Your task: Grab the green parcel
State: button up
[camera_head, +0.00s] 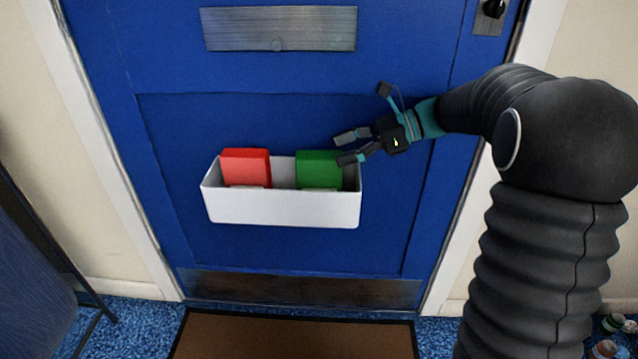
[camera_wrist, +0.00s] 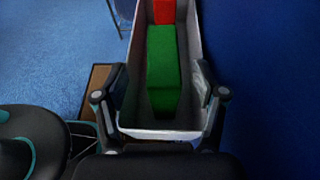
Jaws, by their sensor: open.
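The green parcel (camera_head: 318,169) stands upright in the right part of a white bin (camera_head: 283,208) fixed to the blue door. A red parcel (camera_head: 246,167) stands in the left part of the same bin. My gripper (camera_head: 342,149) is open and empty, just above the bin's right end and beside the green parcel. In the wrist view the green parcel (camera_wrist: 163,68) lies ahead between the two spread fingers (camera_wrist: 158,98), with the red parcel (camera_wrist: 164,11) beyond it. I cannot tell the exact gap between the fingers and the parcel. The parcel's lower part is hidden by the bin's front wall.
The blue door (camera_head: 170,120) stands close behind the bin, with a metal letter plate (camera_head: 278,29) above and a door knob (camera_head: 493,8) at upper right. A brown doormat (camera_head: 290,338) lies below. The space in front of the bin looks clear.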

aim_at(329, 154)
jog(key=shift+x, duration=2.95)
jog(key=shift+w+d+f, duration=0.1)
jog(key=shift+w, duration=0.05)
grip_shut()
